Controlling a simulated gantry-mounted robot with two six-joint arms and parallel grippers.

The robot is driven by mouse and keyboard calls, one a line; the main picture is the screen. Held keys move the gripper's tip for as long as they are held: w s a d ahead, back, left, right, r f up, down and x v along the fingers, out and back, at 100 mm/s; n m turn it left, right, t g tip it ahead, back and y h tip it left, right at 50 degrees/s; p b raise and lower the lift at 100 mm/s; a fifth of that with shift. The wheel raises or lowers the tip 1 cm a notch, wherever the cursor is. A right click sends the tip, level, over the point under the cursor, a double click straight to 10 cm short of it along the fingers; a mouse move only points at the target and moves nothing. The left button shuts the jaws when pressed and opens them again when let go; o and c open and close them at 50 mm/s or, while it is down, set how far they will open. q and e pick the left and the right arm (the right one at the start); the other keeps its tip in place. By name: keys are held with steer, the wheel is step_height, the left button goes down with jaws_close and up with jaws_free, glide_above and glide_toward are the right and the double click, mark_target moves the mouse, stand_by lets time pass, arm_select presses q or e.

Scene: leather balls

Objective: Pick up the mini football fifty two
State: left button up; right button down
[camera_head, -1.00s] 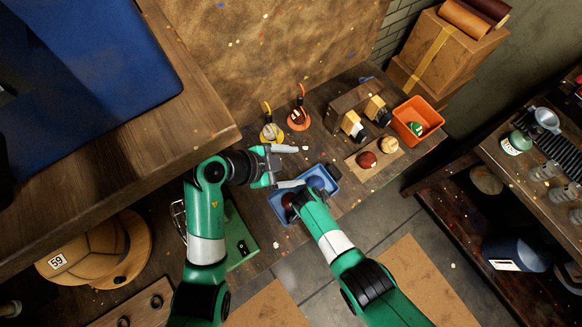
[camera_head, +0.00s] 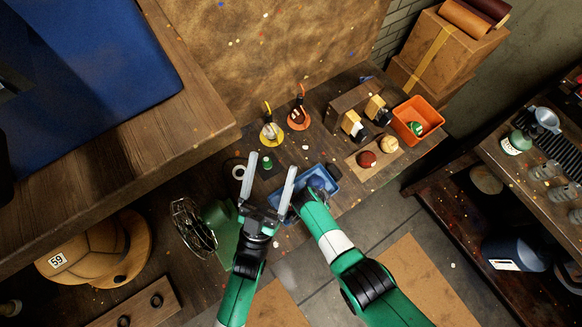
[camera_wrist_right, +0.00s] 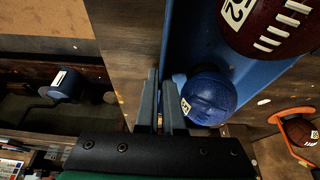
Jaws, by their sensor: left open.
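A brown mini football (camera_wrist_right: 278,22) with white laces and a label ending in 2 shows in the right wrist view, its first digit unclear. It lies in a blue tray (camera_wrist_right: 190,40), beside a blue ball (camera_wrist_right: 208,99). In the head view the blue tray (camera_head: 334,172) is partly covered by my arms, and I cannot make out the football. My left gripper (camera_head: 271,164) is open and empty, its long fingers pointing up the picture at the tray's left side. My right gripper (camera_wrist_right: 161,76) has its fingers together, empty, beside the blue ball.
Balls on yellow and orange stands (camera_head: 298,119) are farther back. An orange bin (camera_head: 417,119) and two balls on a board are to the right. A wire-caged fan (camera_head: 190,228) is at left.

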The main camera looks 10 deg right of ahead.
arm_select(q)
steer(key=s+a+f+n+g+y, duration=0.2)
steer(key=f+g+y, duration=0.2)
steer(key=f, duration=0.8)
steer(key=s+a+f+n+g+y, duration=0.2)
steer(key=f+n+g+y, duration=0.15)
steer(key=f, duration=0.85)
steer(key=s+f+m+g, duration=0.1)
steer(key=s+f, duration=0.1)
steer(key=s+d+f+g+h, duration=0.1)
steer(key=s+f, duration=0.1)
steer(key=s+d+f+m+g, duration=0.1)
steer(key=s+f, duration=0.1)
steer(key=shift+s+d+f+m+h, duration=0.1)
steer(key=shift+s+d+m+h, duration=0.15)
steer(key=shift+s+m, duration=0.1)
steer(key=x, duration=0.5)
steer(key=shift+w+d+f, duration=0.1)
steer(key=shift+w, duration=0.25)
steer(key=shift+x, duration=3.15)
steer(key=shift+f, duration=0.25)
steer(key=shift+s, duration=0.1)
